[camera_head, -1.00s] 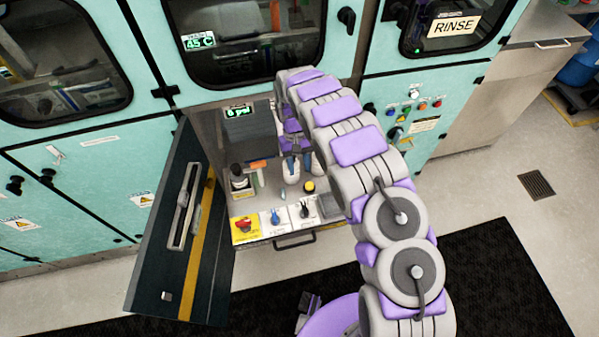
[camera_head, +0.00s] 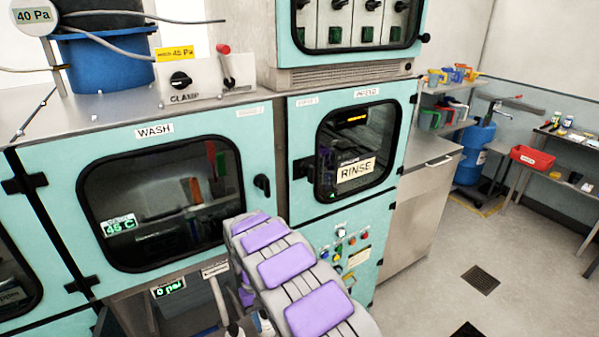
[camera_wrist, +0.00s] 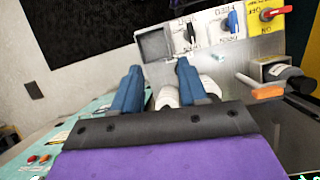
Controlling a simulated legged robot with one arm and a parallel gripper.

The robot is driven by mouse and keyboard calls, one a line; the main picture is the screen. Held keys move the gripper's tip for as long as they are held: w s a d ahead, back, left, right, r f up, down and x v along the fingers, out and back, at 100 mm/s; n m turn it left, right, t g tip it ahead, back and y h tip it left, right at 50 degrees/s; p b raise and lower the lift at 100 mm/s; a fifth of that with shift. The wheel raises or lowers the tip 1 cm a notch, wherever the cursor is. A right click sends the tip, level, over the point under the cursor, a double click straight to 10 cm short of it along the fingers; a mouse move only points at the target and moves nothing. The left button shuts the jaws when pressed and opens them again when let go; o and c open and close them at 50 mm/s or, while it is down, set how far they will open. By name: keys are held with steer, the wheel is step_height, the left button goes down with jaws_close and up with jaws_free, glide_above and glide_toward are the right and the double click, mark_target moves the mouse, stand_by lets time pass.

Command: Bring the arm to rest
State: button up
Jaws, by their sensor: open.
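My purple-and-grey arm (camera_head: 275,260) reaches forward from the bottom of the head view, in front of the teal cabinet. My gripper (camera_wrist: 158,88) shows in the wrist view, with its two blue fingers spread apart. White rounded objects (camera_wrist: 168,97) show between and beyond the fingers; I cannot tell whether they are touched. My gripper's fingers are hidden or cut off in the head view.
The wash door (camera_head: 165,200) and rinse door (camera_head: 352,150) are shut. Beyond my gripper is a panel with a blue knob (camera_wrist: 232,20) and a red switch (camera_wrist: 272,13). An orange-ended item (camera_wrist: 268,92) lies at the right. Open floor (camera_head: 510,255) shows at right.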

steer(key=s+d+r+m+b, duration=0.1)
steer(key=s+d+r+m, duration=0.1)
steer(key=s+d+r, duration=0.5)
steer(key=s+d+r+m, duration=0.1)
steer(key=s+d+r, duration=0.2)
steer(key=d+r, duration=0.65)
steer(key=s+d+r+m+y+b, duration=0.1)
steer(key=s+d, duration=0.2)
steer(key=s, duration=0.9)
steer(key=s+d+m+t+y, duration=0.1)
steer(key=s+d, duration=0.3)
steer(key=s, duration=0.8)
steer(key=shift+r+t+b, duration=0.3)
steer(key=shift+r+b, duration=0.05)
steer(key=shift+r, duration=0.05)
